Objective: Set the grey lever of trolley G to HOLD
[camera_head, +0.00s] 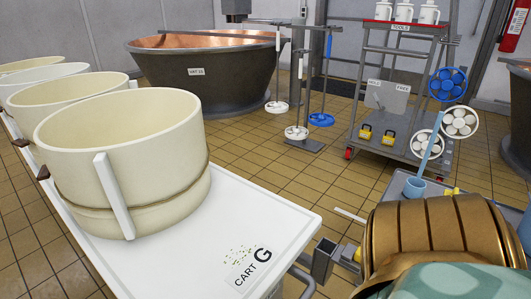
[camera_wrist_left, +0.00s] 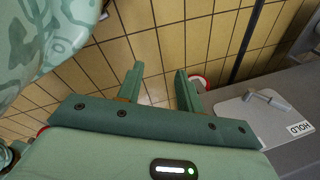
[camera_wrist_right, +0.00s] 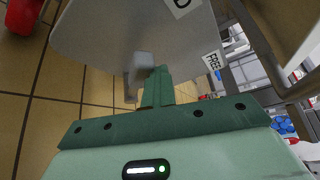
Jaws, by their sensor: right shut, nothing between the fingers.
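Cart G (camera_head: 232,225) has a white top with its name on it, in the head view. In the right wrist view a grey lever (camera_wrist_right: 131,85) with a square block stands out from a light grey plate (camera_wrist_right: 110,35). The plate carries a FREE label (camera_wrist_right: 213,61) and a cut-off label ending in D. My right gripper (camera_wrist_right: 158,72) is shut and empty, its tips right beside the lever; contact is unclear. In the left wrist view my left gripper (camera_wrist_left: 159,74) is open and empty above tiled floor. A lever (camera_wrist_left: 264,99) and HOLD label (camera_wrist_left: 300,129) show to its right.
Cream hoops (camera_head: 125,145) stand along the left, the nearest on cart G. A tool trolley (camera_head: 405,145) with a HOLD/FREE plate (camera_head: 386,96) stands at the back right.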

